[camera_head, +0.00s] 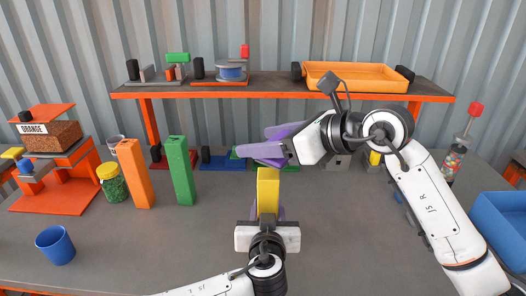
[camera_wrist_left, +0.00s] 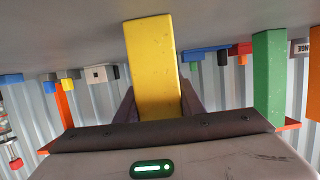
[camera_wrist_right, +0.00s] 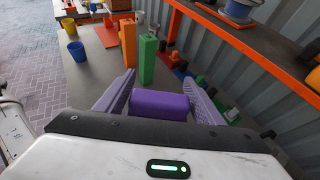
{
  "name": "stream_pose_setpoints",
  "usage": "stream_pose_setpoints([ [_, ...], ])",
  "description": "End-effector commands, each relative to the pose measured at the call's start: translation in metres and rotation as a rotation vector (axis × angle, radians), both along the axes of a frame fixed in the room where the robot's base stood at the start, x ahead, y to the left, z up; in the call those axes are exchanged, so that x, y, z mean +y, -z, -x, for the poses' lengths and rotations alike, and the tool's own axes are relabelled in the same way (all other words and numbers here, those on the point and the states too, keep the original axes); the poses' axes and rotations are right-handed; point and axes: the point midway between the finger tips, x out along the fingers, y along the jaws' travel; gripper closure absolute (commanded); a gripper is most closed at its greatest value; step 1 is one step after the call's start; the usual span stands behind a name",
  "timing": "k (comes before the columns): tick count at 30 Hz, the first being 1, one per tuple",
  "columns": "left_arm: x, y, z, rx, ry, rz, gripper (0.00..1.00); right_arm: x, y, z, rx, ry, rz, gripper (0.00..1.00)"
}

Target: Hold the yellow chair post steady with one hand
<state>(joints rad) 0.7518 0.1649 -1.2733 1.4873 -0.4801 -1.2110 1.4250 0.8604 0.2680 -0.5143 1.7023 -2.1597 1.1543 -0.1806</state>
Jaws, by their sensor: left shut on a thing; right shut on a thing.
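The yellow chair post (camera_head: 268,190) stands roughly upright in the middle of the table in the head view. My left gripper (camera_head: 267,210) is shut around it, coming from the near side. In the left wrist view the yellow post (camera_wrist_left: 152,65) sits between the left fingers. My right gripper (camera_head: 266,147) is just above and behind the top of the post. In the right wrist view it is shut on a purple block (camera_wrist_right: 158,105). Its fingers mostly hide this block in the head view. I cannot tell whether block and post touch.
An orange post (camera_head: 134,174) and a green post (camera_head: 180,170) stand to the left, near a green jar (camera_head: 112,183) and a blue cup (camera_head: 55,245). An orange-edged shelf (camera_head: 280,95) spans the back. A blue bin (camera_head: 502,225) is at the right. The front left table is mostly clear.

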Motion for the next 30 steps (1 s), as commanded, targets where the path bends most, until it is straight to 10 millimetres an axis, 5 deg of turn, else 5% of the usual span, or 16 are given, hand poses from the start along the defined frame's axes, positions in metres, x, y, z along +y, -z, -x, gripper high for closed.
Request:
stream_pose_setpoints([
  [12, 0.0, 0.0, 0.0, 0.0, 0.001, 0.0, 1.0, 0.0, -0.037, 0.0, -0.003, 0.0, 0.0, 0.66],
  [29, 0.0, 0.0, 0.0, 0.0, 0.001, 0.0, 1.0, 0.0, -0.041, 0.0, -0.001, 0.0, 0.0, 0.66],
  [30, 0.0, 0.0, 0.0, 0.0, 0.001, 0.0, 0.58, 0.0, -0.041, 0.0, -0.001, 0.0, 0.0, 0.66],
])
